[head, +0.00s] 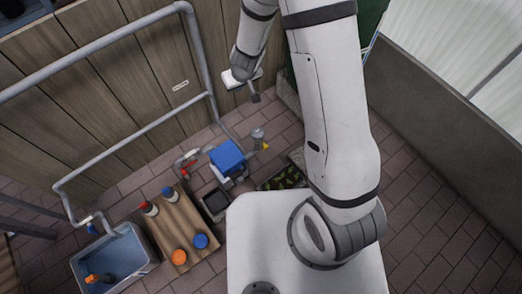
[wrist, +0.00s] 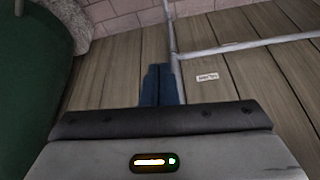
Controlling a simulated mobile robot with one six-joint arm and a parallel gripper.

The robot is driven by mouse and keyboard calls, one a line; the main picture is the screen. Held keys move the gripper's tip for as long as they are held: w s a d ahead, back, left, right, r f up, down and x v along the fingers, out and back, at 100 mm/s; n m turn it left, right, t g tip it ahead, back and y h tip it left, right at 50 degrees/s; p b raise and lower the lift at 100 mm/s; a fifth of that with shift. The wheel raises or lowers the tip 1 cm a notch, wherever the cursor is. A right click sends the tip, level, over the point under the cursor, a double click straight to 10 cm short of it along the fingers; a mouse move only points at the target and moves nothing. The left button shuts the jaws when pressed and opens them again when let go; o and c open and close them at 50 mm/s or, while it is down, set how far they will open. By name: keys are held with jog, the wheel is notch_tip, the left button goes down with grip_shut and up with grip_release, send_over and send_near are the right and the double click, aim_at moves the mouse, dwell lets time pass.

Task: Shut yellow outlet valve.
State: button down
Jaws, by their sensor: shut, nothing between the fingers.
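A small yellow valve handle (head: 265,146) shows in the head view beside a grey fitting (head: 257,133), just right of a blue box-shaped unit (head: 228,156). It is too small to tell which way the handle is turned. My gripper (head: 256,98) is above and apart from it, near the wooden wall. In the wrist view my gripper's dark blue fingers (wrist: 161,84) are together with nothing between them. The yellow handle does not show in the wrist view.
A red valve handle (head: 184,171) is left of the blue unit. A wooden board (head: 172,222) holds bottles, with a blue-grey tub (head: 84,264) beside it. Metal pipe rails (head: 110,38) run along the wooden wall (head: 130,75). A low grey wall (head: 440,125) stands right.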

jog(key=s+d+f+n+h+b, duration=0.1)
jog(key=d+f+h+b, duration=0.1)
jog(key=f, duration=1.1)
jog(key=s+d+f+n+h+b, duration=0.1)
jog(key=f+b, duration=0.4)
jog(key=f, duration=0.9)
jog(key=s+d+f+h+b, duration=0.1)
jog(key=d+f+h+b, duration=0.2)
jog(key=f, duration=1)
jog(key=shift+s+d+f+n+g+b, duration=0.2)
jog(key=shift+f+n+g+b, duration=0.15)
jog(key=shift+b, duration=0.35)
jog(key=shift+r, duration=0.15)
